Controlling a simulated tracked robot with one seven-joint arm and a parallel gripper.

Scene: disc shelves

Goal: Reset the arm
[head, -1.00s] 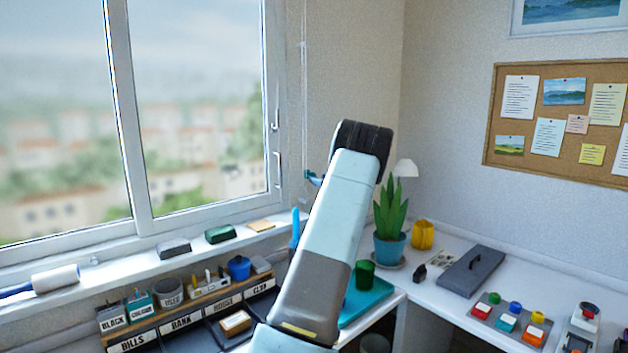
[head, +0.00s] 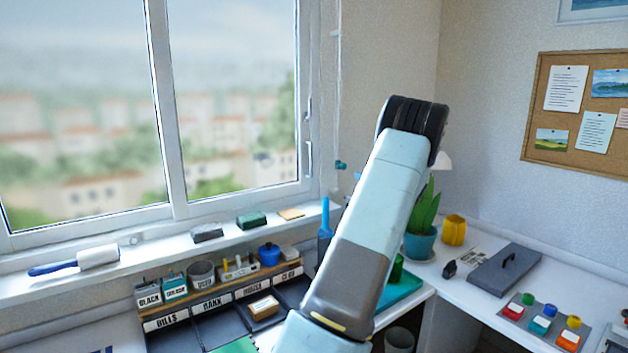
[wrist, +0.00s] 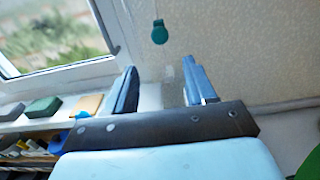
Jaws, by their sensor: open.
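My gripper (wrist: 160,90) shows in the wrist view with its two blue-grey fingers spread apart. Nothing is between the fingers. In the head view my arm (head: 365,235) rises from the bottom centre and leans up to the right, ending in a dark joint. The gripper itself is hidden behind the arm there. In the wrist view the fingers point toward the wall beside the window, and a green hanging knob (wrist: 159,32) shows beyond them, apart from them.
The window sill (head: 150,262) holds a paint roller (head: 88,258) and several blocks. Labelled bins (head: 220,325) stand below it. A potted plant (head: 420,240), a yellow cup (head: 454,230) and a dark lidded tray (head: 504,270) stand on the right desk. A cork board (head: 575,150) hangs on the wall.

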